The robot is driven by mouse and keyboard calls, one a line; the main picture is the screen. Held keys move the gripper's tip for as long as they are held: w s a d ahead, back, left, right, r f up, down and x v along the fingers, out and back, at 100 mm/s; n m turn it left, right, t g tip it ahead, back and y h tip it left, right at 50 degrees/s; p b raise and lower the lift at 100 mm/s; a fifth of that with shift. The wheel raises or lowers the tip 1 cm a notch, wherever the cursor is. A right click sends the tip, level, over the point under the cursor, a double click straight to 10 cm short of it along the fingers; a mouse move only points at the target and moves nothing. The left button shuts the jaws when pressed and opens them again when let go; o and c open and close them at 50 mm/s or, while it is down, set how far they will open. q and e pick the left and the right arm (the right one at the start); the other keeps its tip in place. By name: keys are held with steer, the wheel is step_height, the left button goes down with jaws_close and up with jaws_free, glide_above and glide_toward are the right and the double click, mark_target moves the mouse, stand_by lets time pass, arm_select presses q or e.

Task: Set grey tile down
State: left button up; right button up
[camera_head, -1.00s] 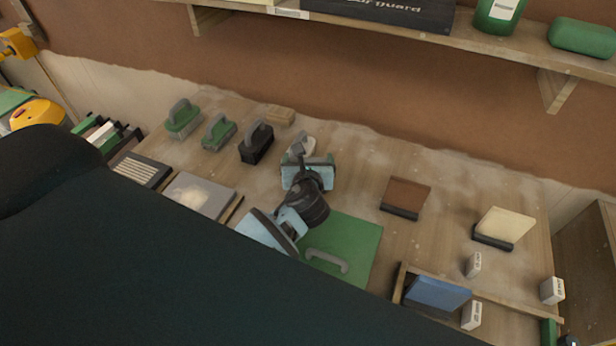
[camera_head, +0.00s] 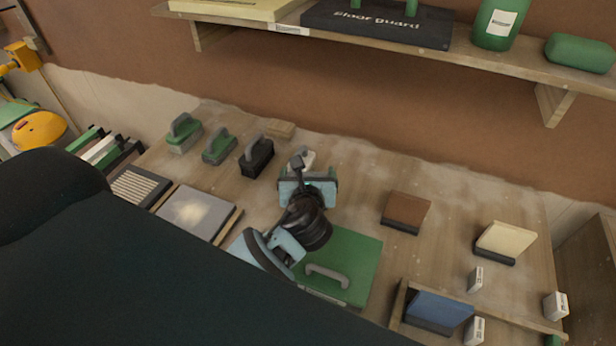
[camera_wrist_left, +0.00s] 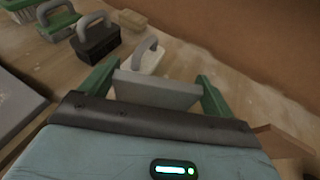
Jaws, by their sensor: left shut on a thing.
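In that view, a pale float with a grey handle (camera_wrist_left: 147,55) stands just beyond the tile. I cannot tell whether the tile touches the bench. My right gripper is not in view.
A brown tile (camera_head: 407,208), a cream tile (camera_head: 508,238) and a blue tile (camera_head: 441,308) lean on dark stands at right. A green board with a handle (camera_head: 355,258) lies below the gripper. A black brush (camera_head: 257,157) stands at left. Bench between gripper and brown tile is clear.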

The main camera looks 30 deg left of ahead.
arm_select(q)
step_height(320, 180, up, 11)
stand_by(0.3)
steer(key=shift+f, duration=0.2)
steer(key=shift+s+a+f+h, duration=0.1)
steer(key=shift+s+f+h, duration=0.1)
steer(key=shift+s+h, duration=0.1)
steer(key=s+d+f+m+h, duration=0.1)
steer(key=s+f+m+h, duration=0.1)
steer(key=s, duration=0.3)
steer(key=s+d+f+m+t+h, duration=0.1)
steer(key=s+f+m+h, duration=0.1)
steer(key=s, duration=0.3)
steer(key=shift+s+d+m+h, duration=0.3)
steer(key=shift+m+h, duration=0.3)
steer(key=shift+h, duration=0.2)
steer(key=shift+d+f, duration=0.1)
